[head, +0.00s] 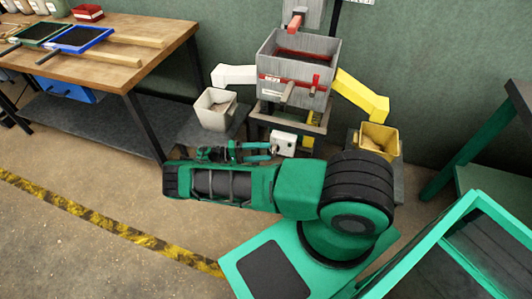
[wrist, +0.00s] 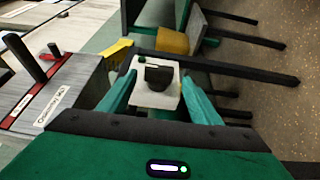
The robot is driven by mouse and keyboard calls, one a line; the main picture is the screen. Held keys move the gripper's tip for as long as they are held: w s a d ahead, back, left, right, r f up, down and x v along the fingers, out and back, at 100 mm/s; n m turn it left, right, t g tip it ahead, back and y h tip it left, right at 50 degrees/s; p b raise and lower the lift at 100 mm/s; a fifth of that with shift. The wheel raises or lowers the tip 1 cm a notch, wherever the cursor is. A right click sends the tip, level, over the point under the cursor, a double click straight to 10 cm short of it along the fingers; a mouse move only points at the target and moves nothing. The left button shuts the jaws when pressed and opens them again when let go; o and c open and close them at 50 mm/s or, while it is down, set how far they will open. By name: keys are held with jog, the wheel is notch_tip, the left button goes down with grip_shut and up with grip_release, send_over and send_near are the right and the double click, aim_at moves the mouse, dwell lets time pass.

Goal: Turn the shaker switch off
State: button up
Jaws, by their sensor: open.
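The shaker (head: 296,75) is a grey box with a red and white label on a dark stand against the green wall. Its white switch box (head: 284,143) is low at the front. In the wrist view the switch box (wrist: 146,97) carries a dark knob (wrist: 158,76) and a small green light or button (wrist: 141,59). My gripper (head: 270,152) has its teal fingers pointing at the box from the left in the head view. In the wrist view my gripper (wrist: 158,82) is open, with one finger on each side of the knob. Whether they touch it, I cannot tell.
A white chute (head: 234,75) leads to a grey bin (head: 214,110) at left. A yellow chute (head: 362,97) leads to a yellow bin (head: 379,142) at right. A wooden table (head: 125,65) with sieves stands at upper left. A green frame (head: 470,215) is at lower right.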

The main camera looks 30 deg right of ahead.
jog(key=v, duration=0.9)
jog(key=shift+w, duration=0.1)
jog(key=w+d+r+y, duration=0.1)
jog(key=d+r+y, duration=0.3)
jog(key=r, duration=0.6)
jog(key=w+d+r+y, duration=0.1)
jog(key=d+r+y, duration=0.3)
jog(key=r, duration=0.7)
jog(key=s+a+r+n+t+y, duration=0.25)
jog(key=s+r+t, duration=0.2)
jog(key=r, duration=0.55)
jog(key=s+a+r+n+t+y, duration=0.1)
jog(key=s+a+r+t+y, duration=0.25)
jog(key=s+r, duration=0.4)
jog(key=s+a+r+n+t+y, duration=0.2)
jog(key=s+a+r+t, duration=0.3)
jog(key=s+r, duration=0.4)
jog(key=s+d+m+g, duration=0.2)
jog(key=s+d, duration=0.3)
jog(key=s, duration=0.3)
jog(key=s+d+f+m+g, duration=0.1)
jog(key=s+d+m+g, duration=0.1)
jog(key=s+d+m, duration=0.2)
jog(key=s+d, duration=0.2)
jog(key=s, duration=0.2)
jog(key=shift+s+f, duration=0.3)
jog(key=shift+f, duration=0.05)
